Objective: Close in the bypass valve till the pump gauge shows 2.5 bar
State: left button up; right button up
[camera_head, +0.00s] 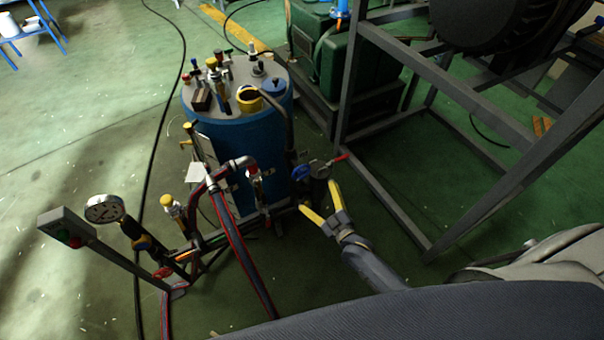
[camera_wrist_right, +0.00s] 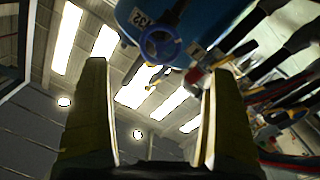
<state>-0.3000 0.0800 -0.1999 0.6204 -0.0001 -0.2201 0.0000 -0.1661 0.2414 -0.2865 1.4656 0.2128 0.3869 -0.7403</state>
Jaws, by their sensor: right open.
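A small valve with a blue handwheel (camera_head: 300,172) sits low at the right side of the blue tank (camera_head: 232,140). Beside it is a red lever (camera_head: 341,158). I cannot tell for sure which of these is the bypass valve. My right gripper (camera_head: 318,196) is open and empty, its yellow fingers spread just below the valve, apart from it. In the right wrist view a blue handwheel (camera_wrist_right: 162,45) shows ahead between and beyond the fingertips. A round white-faced gauge (camera_head: 105,209) stands at the left; its reading is too small to tell. My left gripper is out of view.
Red and grey hoses (camera_head: 240,240) and pipework with a yellow-capped fitting (camera_head: 167,201) stand left of my right gripper. A grey metal frame (camera_head: 390,190) stands close on its right. A green machine (camera_head: 325,60) is behind. Floor at the far left is mostly clear.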

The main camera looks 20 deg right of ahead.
aim_at(302, 174)
jog(key=x, duration=1.1)
jog(key=shift+w+a, duration=0.1)
jog(key=shift+w, duration=0.05)
jog(key=shift+c, duration=0.2)
jog(key=c, duration=1.2)
jog(key=shift+c, duration=0.2)
jog(key=m, duration=0.5)
jog(key=shift+m, duration=0.4)
jog(key=m, duration=0.4)
jog(key=shift+m, duration=0.7)
